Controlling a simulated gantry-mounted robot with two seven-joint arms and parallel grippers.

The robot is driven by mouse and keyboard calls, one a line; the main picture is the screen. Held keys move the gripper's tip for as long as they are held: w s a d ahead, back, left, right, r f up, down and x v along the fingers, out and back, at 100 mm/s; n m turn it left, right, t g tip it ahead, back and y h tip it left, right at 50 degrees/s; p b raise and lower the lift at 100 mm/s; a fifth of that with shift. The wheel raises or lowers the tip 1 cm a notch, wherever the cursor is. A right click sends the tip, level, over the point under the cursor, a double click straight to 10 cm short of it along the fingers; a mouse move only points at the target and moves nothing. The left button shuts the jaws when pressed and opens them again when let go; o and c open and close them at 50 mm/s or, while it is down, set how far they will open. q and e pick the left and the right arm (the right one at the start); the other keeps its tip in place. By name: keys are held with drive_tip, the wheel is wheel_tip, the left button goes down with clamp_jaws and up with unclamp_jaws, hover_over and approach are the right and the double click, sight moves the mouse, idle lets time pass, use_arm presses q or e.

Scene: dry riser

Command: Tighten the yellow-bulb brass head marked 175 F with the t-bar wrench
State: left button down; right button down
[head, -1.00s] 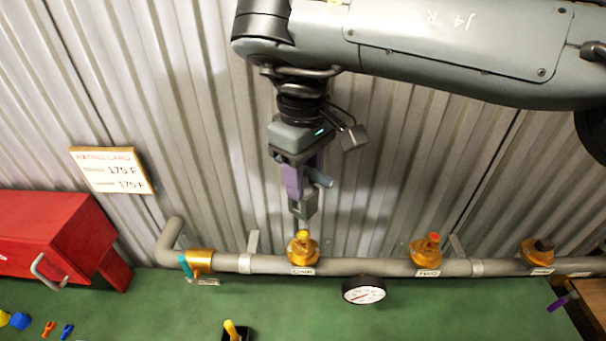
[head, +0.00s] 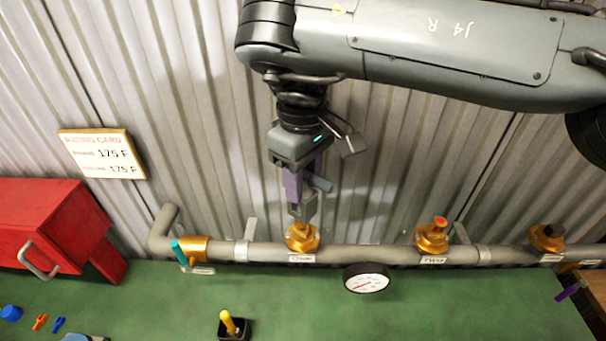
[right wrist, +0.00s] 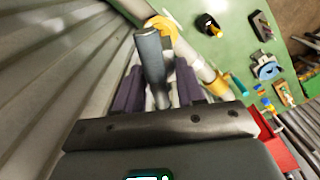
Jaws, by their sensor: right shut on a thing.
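My right gripper (head: 300,185) is shut on the grey t-bar wrench (head: 320,183). In the right wrist view the wrench's thick grey bar (right wrist: 150,55) shows between the purple fingers (right wrist: 160,88). The wrench points down over the leftmost brass head (head: 302,241), and its lower end is at the top of that head. The yellow bulb is hidden now; I cannot tell if the wrench is fully seated. Part of this brass head shows beyond the bar in the right wrist view (right wrist: 162,27). My left gripper is not in view.
A brass head with a red bulb (head: 433,236) and one with a dark top (head: 546,238) stand along the grey pipe (head: 370,254). A gauge (head: 367,279) sits in front. A teal-handled valve (head: 190,251), red box (head: 50,230) and rating card (head: 102,153) are left.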

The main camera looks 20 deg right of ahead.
idle(0.8)
drive_tip(key=shift+p, duration=0.3)
idle(0.3)
idle(0.7)
drive_tip(key=shift+f+b, duration=0.4)
drive_tip(key=shift+f, duration=0.55)
drive_tip(key=shift+f+b, duration=0.65)
drive_tip(key=shift+f, duration=0.3)
drive_tip(key=shift+f+b, duration=0.6)
drive_tip(key=shift+f, duration=0.25)
